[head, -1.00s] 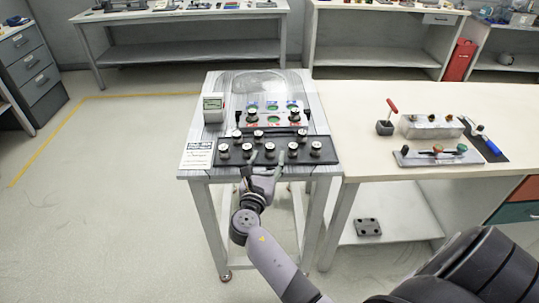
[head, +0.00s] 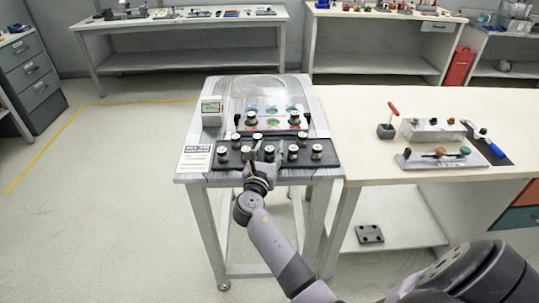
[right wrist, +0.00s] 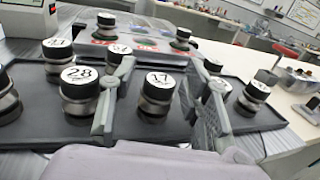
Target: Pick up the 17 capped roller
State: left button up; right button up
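The 17 capped roller (right wrist: 158,90) has a white cap with a black number and a dark, metal-banded body. It stands upright on the black tray (right wrist: 62,128) in the right wrist view. In the head view the roller (head: 269,150) is in the tray's front row. My right gripper (right wrist: 162,103) is open, with one finger on each side of this roller and visible gaps between. In the head view the right gripper (head: 266,158) reaches over the tray's front edge. The fingers hide part of the tray. My left gripper is not in view.
The 28 capped roller (right wrist: 80,88) stands close beside my left-hand finger. Another roller (right wrist: 256,92) stands right of the other finger. More rollers stand behind. A small display box (head: 212,110) is at the stand's left. A white bench (head: 365,110) adjoins on the right.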

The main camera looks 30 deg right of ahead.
grip_shut()
dwell(0.3)
jog(key=shift+r, duration=0.15)
